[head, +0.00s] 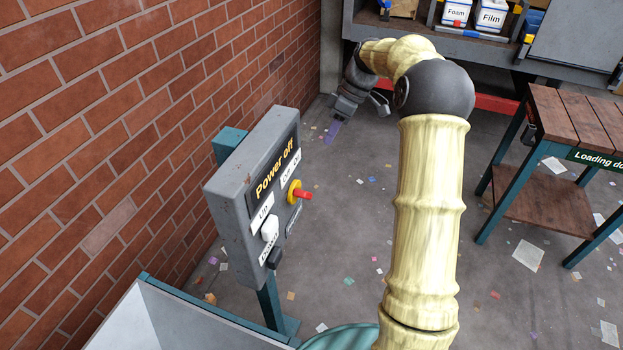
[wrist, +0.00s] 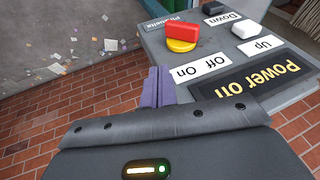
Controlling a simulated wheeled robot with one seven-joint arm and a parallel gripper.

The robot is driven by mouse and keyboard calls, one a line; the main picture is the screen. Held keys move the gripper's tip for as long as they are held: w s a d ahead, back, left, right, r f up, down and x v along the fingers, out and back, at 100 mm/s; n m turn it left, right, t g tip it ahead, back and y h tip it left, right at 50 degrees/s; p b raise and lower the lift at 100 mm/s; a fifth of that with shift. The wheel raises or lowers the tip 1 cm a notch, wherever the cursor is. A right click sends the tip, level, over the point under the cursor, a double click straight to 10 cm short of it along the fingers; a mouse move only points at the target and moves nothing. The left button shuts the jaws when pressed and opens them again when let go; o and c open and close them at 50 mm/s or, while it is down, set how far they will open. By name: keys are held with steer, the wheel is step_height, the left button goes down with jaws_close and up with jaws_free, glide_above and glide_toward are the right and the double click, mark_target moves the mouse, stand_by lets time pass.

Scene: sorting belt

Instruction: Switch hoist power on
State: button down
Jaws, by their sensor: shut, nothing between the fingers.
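A grey control box (head: 232,200) stands on a teal post at left in the head view; it shows upside down in the wrist view (wrist: 262,62). Its black display (head: 271,174) reads "Power off". A red switch handle (head: 301,194) sits on a yellow round base, beside the "Off On" label; the handle also shows in the wrist view (wrist: 182,33). A white knob (head: 269,229) sits between the "Up" and "Down" labels. My gripper (head: 332,133) is beyond the box in the head view. Its purple fingers (wrist: 158,75) are shut, empty and apart from the switch.
A brick wall (head: 120,110) runs along the left, close behind the box. A wooden-topped table (head: 575,120) with a "Loading do..." sign stands at right. A grey bench (head: 400,28) with bins labelled Foam and Film is at the back. Open floor (head: 345,220) with paper scraps lies between.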

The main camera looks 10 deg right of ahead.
mark_target(301, 194)
steer(key=s+p+x, duration=0.2)
steer(key=p+x, duration=0.3)
steer(key=x, duration=0.8)
steer(key=shift+s+a, duration=0.25)
steer(key=shift+s, duration=0.05)
steer(key=shift+w, duration=0.1)
steer(key=shift+f+g+y, duration=0.1)
steer(key=shift+g+y, duration=0.2)
steer(key=shift+g, duration=0.1)
stand_by(0.3)
